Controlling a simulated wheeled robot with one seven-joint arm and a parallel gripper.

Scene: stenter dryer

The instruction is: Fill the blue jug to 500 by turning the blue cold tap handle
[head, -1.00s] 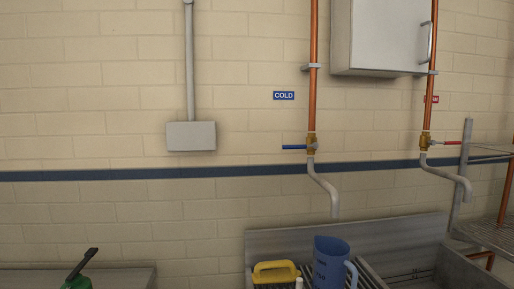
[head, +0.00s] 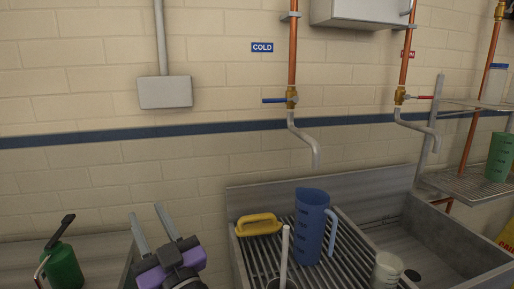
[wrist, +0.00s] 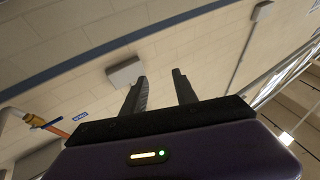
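The blue jug (head: 310,228) stands upright on the ribbed drainer of the sink, below the cold spout (head: 307,140). Graduation marks show on its side, but no water level can be made out. The blue cold tap handle (head: 274,100) points left, crosswise to the copper pipe, under the COLD sign. It also shows small at the left of the wrist view (wrist: 36,121). No water shows at the spout. My gripper (head: 159,221) is at the lower left of the head view, left of the sink and below the handle. Its fingers are apart with nothing between them (wrist: 163,88).
A yellow-handled brush (head: 258,225), a white stick (head: 285,250) and a white cup (head: 387,268) are around the jug. A red-handled tap (head: 424,97) is to the right. A green can (head: 62,265) stands left. The wall before the cold handle is clear.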

